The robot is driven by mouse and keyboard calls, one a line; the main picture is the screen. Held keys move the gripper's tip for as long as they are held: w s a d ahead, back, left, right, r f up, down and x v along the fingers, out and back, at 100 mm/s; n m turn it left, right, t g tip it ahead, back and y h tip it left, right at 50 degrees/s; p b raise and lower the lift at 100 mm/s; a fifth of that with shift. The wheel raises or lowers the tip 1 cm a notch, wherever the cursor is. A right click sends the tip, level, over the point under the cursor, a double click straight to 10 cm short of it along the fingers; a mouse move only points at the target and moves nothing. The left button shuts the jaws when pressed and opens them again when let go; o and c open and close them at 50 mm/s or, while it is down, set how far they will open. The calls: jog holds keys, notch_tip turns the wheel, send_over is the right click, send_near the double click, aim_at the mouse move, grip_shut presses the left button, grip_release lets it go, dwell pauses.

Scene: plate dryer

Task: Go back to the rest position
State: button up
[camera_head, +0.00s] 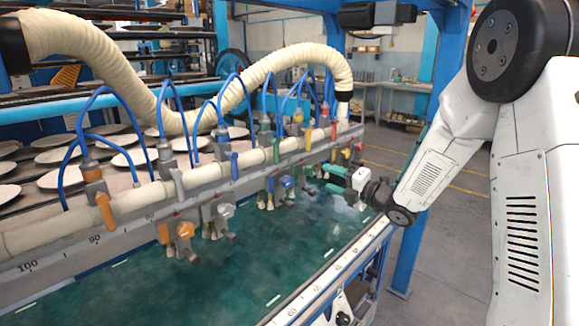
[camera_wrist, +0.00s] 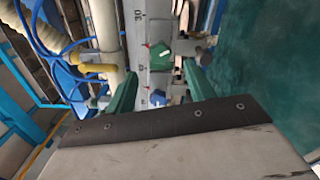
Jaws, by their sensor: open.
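My gripper (camera_head: 331,178) is at the end of my arm, over the right part of the green belt and close to the row of valves on the pipe. Its two green fingers are apart, and they also show in the wrist view (camera_wrist: 159,88). A green knob (camera_wrist: 172,54) appears ahead of the fingertips in the wrist view. I see nothing held between the fingers. I cannot tell how far the fingertips are from the valves.
A long cream pipe (camera_head: 140,198) carries several coloured valves and blue hoses. A thick ribbed hose (camera_head: 110,65) arches above it. The green belt (camera_head: 200,275) is bare in front. A blue post (camera_head: 412,215) stands behind my arm; grey floor (camera_head: 450,230) is open at right.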

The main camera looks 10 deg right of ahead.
jog(key=d+f+m+g+h, duration=0.2)
jog(key=d+f+m+h, duration=0.5)
jog(key=f+m, duration=0.15)
jog(key=s+d+m+g+h, duration=0.4)
jog(key=s+m+g+h, duration=0.1)
jog(key=s+m, duration=0.4)
jog(key=s+a+r+m+g, duration=0.2)
jog(key=s+a+r+m, duration=0.1)
jog(key=s, duration=0.8)
jog(key=s+a+r+m+g+y, duration=0.1)
jog(key=s+a+r+m, duration=0.3)
jog(key=s, duration=0.7)
jog(key=s+a+r+m+g, duration=0.3)
jog(key=s+a+r, duration=0.1)
jog(key=s, duration=0.8)
jog(key=shift+r+m, duration=0.35)
jog(key=shift+r, duration=0.5)
